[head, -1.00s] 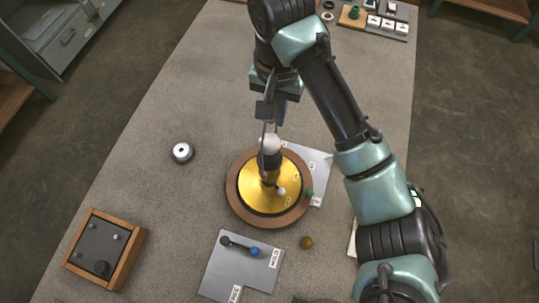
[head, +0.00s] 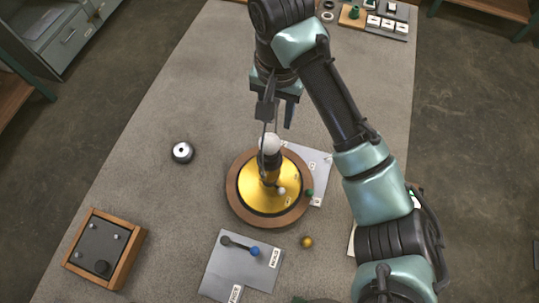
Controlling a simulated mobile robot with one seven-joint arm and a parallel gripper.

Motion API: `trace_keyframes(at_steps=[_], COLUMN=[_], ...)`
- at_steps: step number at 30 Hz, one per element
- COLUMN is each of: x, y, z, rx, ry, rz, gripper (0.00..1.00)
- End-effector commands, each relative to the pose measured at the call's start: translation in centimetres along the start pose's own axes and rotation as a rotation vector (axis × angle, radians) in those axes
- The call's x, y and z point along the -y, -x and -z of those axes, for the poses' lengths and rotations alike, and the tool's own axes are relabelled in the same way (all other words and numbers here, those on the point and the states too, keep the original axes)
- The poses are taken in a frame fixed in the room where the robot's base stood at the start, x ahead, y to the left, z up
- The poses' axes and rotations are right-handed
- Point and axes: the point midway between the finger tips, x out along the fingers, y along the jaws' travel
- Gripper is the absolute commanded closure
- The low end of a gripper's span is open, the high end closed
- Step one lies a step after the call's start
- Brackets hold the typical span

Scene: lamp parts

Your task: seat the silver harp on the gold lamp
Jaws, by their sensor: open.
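The gold lamp (head: 257,193) stands on a round wooden turntable (head: 236,208), with a white bulb (head: 271,143) at its top. The silver harp (head: 262,165) shows as a thin, dark-looking curved wire along the left side of the bulb and neck. Its far side is mostly hidden, and I cannot tell whether its feet sit in the lamp's saddle. My gripper (head: 277,117) is open just beyond the bulb, near the harp's top. The left finger overlaps the harp's top in the picture; I cannot tell whether they touch.
A grey card (head: 222,272) with a dark-and-blue-ended bar lies in front. A small gold ball (head: 307,242) lies to its right. The left tabletop is mostly clear.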

Motion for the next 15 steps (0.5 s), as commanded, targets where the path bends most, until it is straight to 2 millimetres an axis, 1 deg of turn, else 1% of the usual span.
trace_keyframes(at_steps=[2,5,15], x=[0.0,-0.1,-0.1], y=[0.3,1.4,8.1], z=[0.0,0.1,0.1], rx=[-0.001,-0.004,-0.006], ry=[0.000,0.000,0.001], rz=[0.000,-0.001,-0.004], gripper=[0.58,0.58,0.58])
